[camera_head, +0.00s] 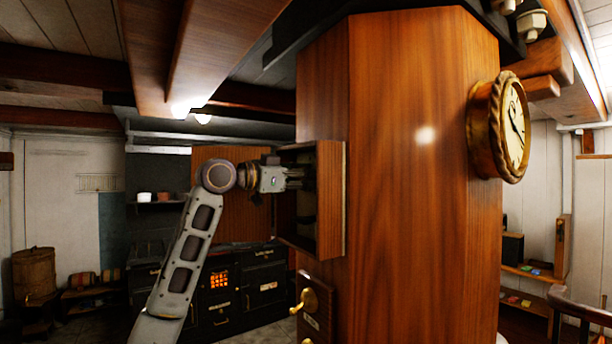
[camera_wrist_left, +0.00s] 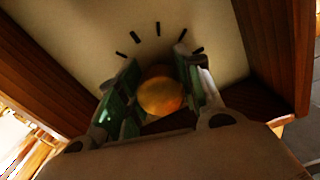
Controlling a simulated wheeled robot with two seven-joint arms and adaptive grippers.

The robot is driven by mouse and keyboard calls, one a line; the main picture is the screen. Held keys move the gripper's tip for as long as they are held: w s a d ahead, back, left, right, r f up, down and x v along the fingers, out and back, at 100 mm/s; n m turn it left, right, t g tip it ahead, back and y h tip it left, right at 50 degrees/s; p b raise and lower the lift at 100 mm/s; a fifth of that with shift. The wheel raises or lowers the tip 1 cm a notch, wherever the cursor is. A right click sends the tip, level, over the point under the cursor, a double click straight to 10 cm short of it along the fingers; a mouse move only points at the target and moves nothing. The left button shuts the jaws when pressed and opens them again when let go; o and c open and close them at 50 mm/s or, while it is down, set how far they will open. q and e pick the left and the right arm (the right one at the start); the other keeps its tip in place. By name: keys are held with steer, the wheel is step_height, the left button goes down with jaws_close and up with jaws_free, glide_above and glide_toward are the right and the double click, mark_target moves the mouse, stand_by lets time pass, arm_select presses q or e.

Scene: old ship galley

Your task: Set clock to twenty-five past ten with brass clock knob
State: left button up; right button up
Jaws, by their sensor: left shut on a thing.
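The round clock (camera_head: 515,128) with a thick brass rope-like rim hangs on the right face of the wooden pillar, seen steeply from the side. Its dark hands show, but I cannot read the time safely. The brass clock knob (camera_wrist_left: 160,96) is a round golden ball in front of a pale plate with black tick marks, inside a wooden box. My left gripper (camera_head: 298,178) reaches into this box from the left. In the left wrist view its fingers stand on both sides of the knob and are shut on it. The head view hides the knob. My right gripper is not in view.
The open-fronted wooden box (camera_head: 331,200) sticks out from the pillar (camera_head: 400,200); its walls surround my left gripper closely. A brass fitting (camera_head: 307,301) sits below it. A dark stove (camera_head: 250,290) stands behind my left arm. Ceiling beams (camera_head: 225,50) hang above.

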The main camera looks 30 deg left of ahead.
arm_select(q)
steer(key=m+p, duration=0.1)
steer(key=m, duration=0.5)
steer(key=shift+f, duration=0.1)
steer(key=shift+m, duration=0.4)
steer(key=o, duration=1)
steer(key=shift+a, duration=0.1)
steer(key=shift+o, duration=0.2)
steer(key=shift+s, duration=0.1)
steer(key=v, duration=1.1)
steer(key=shift+s+a, duration=0.3)
